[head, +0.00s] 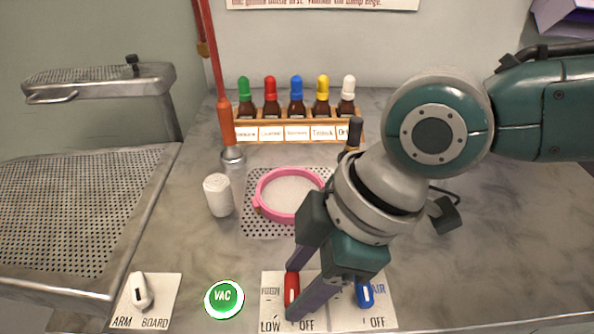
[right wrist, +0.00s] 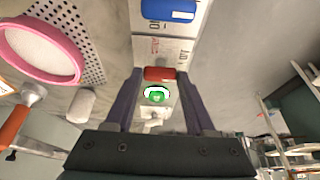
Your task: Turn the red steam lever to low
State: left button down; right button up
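The red steam lever (head: 292,287) stands on a white label plate at the front of the counter, with LOW and OFF printed below it. Its red top (right wrist: 160,73) also shows in the right wrist view, between my fingertips. My right gripper (head: 291,294) reaches down over the lever with its fingers apart, one on the far side and one on the near side. In the right wrist view the gripper (right wrist: 158,84) has a gap beside the lever, and I cannot tell whether either finger touches it. The fingers hide part of the plate. My left gripper is not in view.
A blue lever (head: 364,293) marked AIR is close on the right. A green VAC button (head: 224,298) and a white ARM/BOARD lever (head: 140,291) are on the left.

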grip_shut()
jog(key=shift+s+r+m+p, duration=0.1)
jog(key=shift+r+m+p, duration=0.1)
jog(key=shift+m+p, duration=0.4)
jog(key=m+t+p, duration=0.1)
jog(key=p, duration=0.1)
jog(key=m+p, duration=0.2)
jog(key=p, duration=0.1)
jog(key=shift+s+a+r+t, duration=0.1)
jog(key=shift+s+t, duration=0.1)
jog(key=shift+t, duration=0.2)
jog(key=m+t+p, duration=0.1)
jog(key=m+p, duration=0.1)
jog(key=m, duration=0.1)
jog(key=shift+a+h+p, duration=0.1)
jog(key=shift+h+p, duration=0.2)
jog(key=shift+p, duration=0.1)
jog(key=shift+f+m+p, duration=0.2)
jog(key=shift+m+p, duration=0.3)
jog(key=shift+m, duration=0.3)
jog(key=shift+h, duration=0.3)
jog(key=o, duration=0.6)
grip_release()
jog(key=shift+f, duration=0.1)
jog(key=shift+c, duration=0.2)
